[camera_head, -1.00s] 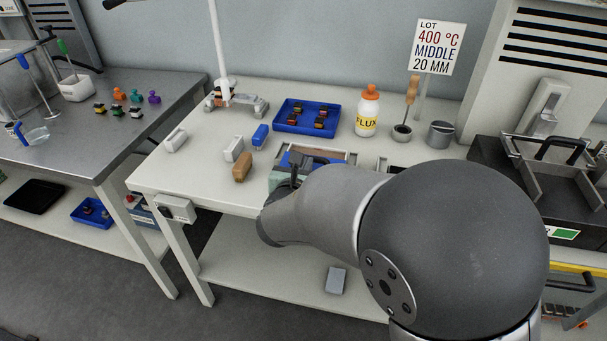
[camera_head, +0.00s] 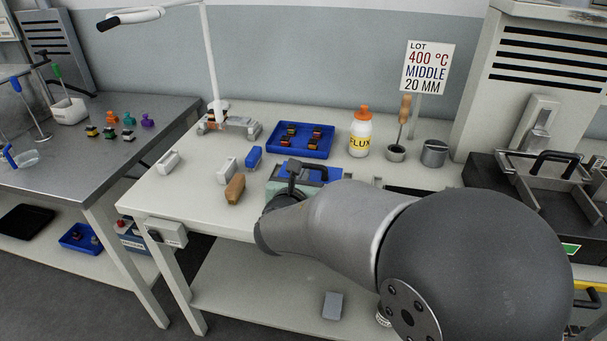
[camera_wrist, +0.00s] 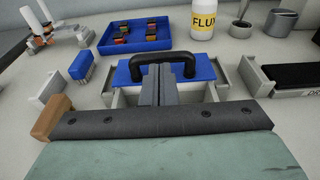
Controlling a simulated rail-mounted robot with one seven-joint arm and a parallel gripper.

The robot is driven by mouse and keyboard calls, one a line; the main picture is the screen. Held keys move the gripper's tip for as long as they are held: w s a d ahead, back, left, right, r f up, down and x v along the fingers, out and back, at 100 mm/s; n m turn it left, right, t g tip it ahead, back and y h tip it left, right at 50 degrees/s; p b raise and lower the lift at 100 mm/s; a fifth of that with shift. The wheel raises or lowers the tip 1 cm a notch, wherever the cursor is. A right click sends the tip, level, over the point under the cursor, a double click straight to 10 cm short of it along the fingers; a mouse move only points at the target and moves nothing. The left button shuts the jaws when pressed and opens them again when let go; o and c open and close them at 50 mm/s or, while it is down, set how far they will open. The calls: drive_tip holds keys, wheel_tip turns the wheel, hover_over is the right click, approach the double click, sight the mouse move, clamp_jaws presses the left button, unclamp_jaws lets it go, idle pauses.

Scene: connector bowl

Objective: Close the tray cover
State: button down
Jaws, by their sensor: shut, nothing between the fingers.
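The blue tray cover (camera_wrist: 205,69) with a black arched handle (camera_wrist: 163,62) lies at the far side of the tray fixture in the wrist view. The cover also shows in the head view (camera_head: 328,174), partly behind my arm. The fixture has pale side rails and a teal panel (camera_wrist: 165,155) with a dark bolted strip at the near side. My gripper (camera_wrist: 160,72) is shut and empty, its fingertips at the handle's opening. I cannot tell whether they touch the handle. My arm hides much of the fixture in the head view.
A blue parts tray (camera_head: 304,140) stands behind the fixture, with the flux bottle (camera_head: 360,134) to its right. The table's left front is clear.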

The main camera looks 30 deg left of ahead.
drive_tip(key=v, duration=1.1)
drive_tip(key=w+d+m+g+h+p, duration=0.3)
drive_tip(key=d+m+h, duration=0.45)
drive_tip(key=d, duration=0.85)
drive_tip(key=w+d+m+g+h+p, duration=0.2)
drive_tip(key=w+d+m+g+h, duration=0.15)
drive_tip(key=d+m, duration=1)
drive_tip(key=s+d+r+m+g+y+p, duration=0.1)
drive_tip(key=s+d+m+g+y+p, duration=0.4)
drive_tip(key=s+d+m, duration=0.8)
drive_tip(key=s+m+g, duration=0.2)
drive_tip(key=m+g, duration=0.1)
drive_tip(key=m, duration=0.2)
drive_tip(key=shift+s+d+r+m+y+p, duration=0.2)
drive_tip(key=shift+s+m+y+p, duration=0.1)
drive_tip(key=shift+s+y+p, duration=0.1)
drive_tip(key=shift+w, duration=0.15)
